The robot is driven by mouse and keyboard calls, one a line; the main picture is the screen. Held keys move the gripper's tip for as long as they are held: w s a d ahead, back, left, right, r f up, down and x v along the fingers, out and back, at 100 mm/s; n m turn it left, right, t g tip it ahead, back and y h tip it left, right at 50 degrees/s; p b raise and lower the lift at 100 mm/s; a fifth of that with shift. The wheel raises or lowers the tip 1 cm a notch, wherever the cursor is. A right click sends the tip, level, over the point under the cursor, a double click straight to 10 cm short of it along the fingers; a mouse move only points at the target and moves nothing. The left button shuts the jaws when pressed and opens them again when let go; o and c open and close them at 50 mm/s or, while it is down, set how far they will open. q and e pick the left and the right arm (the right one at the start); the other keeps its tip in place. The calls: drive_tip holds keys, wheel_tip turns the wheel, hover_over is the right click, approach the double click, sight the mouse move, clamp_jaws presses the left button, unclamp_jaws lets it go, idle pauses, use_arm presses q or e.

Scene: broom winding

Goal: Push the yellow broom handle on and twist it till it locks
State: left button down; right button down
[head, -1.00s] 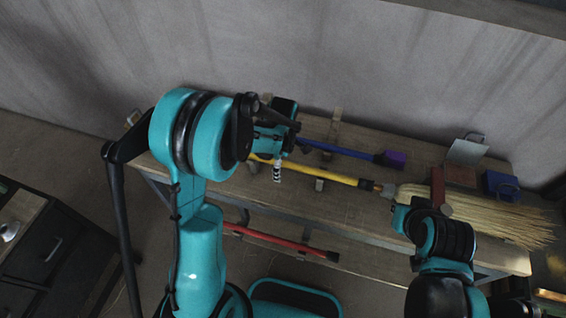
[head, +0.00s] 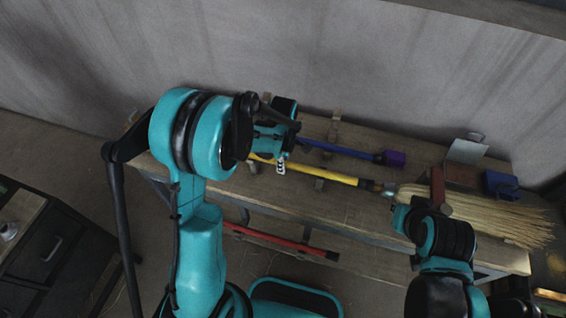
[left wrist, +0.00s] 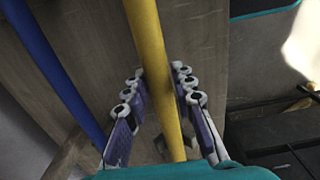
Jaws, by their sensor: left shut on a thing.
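The yellow broom handle (head: 335,177) lies lengthwise over the wooden bench. Its right end is at the ferrule of the straw broom head (head: 480,208); I cannot tell how far it is seated. My left gripper (head: 280,165) is shut on the handle towards its left part. In the left wrist view the yellow handle (left wrist: 150,40) runs between the two rows of finger pads (left wrist: 160,84). My right arm reaches the broom head near its ferrule; its gripper (head: 420,205) is partly hidden and its jaws are unclear.
A blue handle (head: 335,149) with a purple end lies behind the yellow one. A reddish-brown block (head: 438,186), a pale panel (head: 466,151) and a blue bin (head: 500,185) stand around the broom head. A red handle (head: 280,241) lies lower in front.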

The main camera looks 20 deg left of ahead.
use_arm(q)
drive_tip(key=shift+d, duration=1.25)
idle(0.3)
drive_tip(key=shift+s+f+t+b, duration=0.1)
drive_tip(key=shift+s+t+b, duration=0.05)
drive_tip(key=shift+t+b, duration=0.7)
drive_tip(key=shift+t, duration=0.65)
drive_tip(key=shift+d+t+b, duration=0.1)
drive_tip(key=shift+t+b, duration=1.1)
drive_tip(key=shift+t, duration=0.2)
